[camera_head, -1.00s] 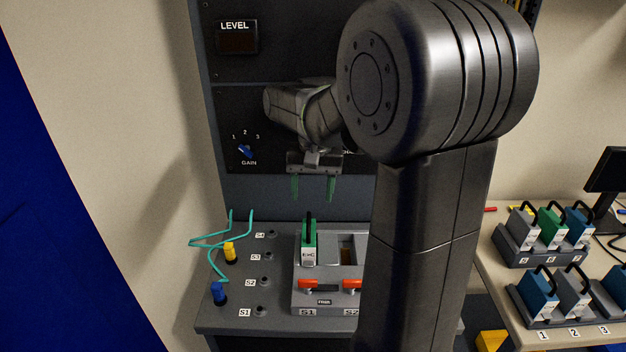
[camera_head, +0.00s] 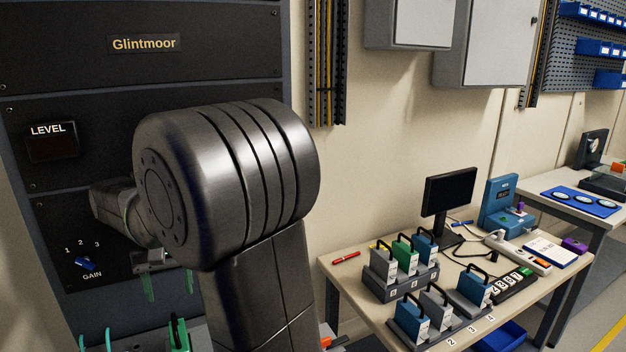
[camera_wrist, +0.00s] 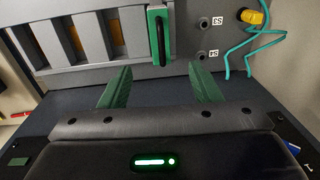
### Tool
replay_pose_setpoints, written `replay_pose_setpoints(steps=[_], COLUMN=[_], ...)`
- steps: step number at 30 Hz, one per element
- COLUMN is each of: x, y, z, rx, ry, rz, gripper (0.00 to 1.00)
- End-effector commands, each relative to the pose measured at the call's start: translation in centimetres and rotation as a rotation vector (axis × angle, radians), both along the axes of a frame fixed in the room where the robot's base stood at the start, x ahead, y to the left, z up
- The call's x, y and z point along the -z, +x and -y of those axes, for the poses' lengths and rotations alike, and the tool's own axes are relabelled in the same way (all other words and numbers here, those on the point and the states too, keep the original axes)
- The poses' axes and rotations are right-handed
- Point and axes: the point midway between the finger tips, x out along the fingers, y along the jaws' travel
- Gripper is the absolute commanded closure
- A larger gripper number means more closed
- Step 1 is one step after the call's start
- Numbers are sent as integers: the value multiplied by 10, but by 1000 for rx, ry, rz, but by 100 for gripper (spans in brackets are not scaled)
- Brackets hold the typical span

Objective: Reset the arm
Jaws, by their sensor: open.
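My gripper (camera_head: 169,285) has green fingers and stands in front of the dark panel at the left in the head view, partly hidden by my own arm. In the wrist view my gripper (camera_wrist: 160,88) is open, its two fingers wide apart with nothing between them. Beyond the fingertips a green module with a black handle (camera_wrist: 159,35) sits in a grey slotted holder (camera_wrist: 40,57). The module also shows at the bottom edge of the head view (camera_head: 178,333), apart from the fingers.
The panel carries a LEVEL display (camera_head: 50,142) and a blue GAIN knob (camera_head: 85,264). On the right, a table (camera_head: 345,285) bears racks of blue, green and grey modules, a monitor (camera_head: 450,192) and a power strip (camera_head: 522,250). Teal cables (camera_wrist: 240,52) lie near the holder.

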Motion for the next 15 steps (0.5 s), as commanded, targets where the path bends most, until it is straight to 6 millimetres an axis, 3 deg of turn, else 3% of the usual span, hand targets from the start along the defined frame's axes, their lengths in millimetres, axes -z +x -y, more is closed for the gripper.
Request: replay_pose_setpoints(steps=[15], x=[98], y=[-3], z=[-5], rx=[0], ry=[-4], rz=[-3], gripper=[43])
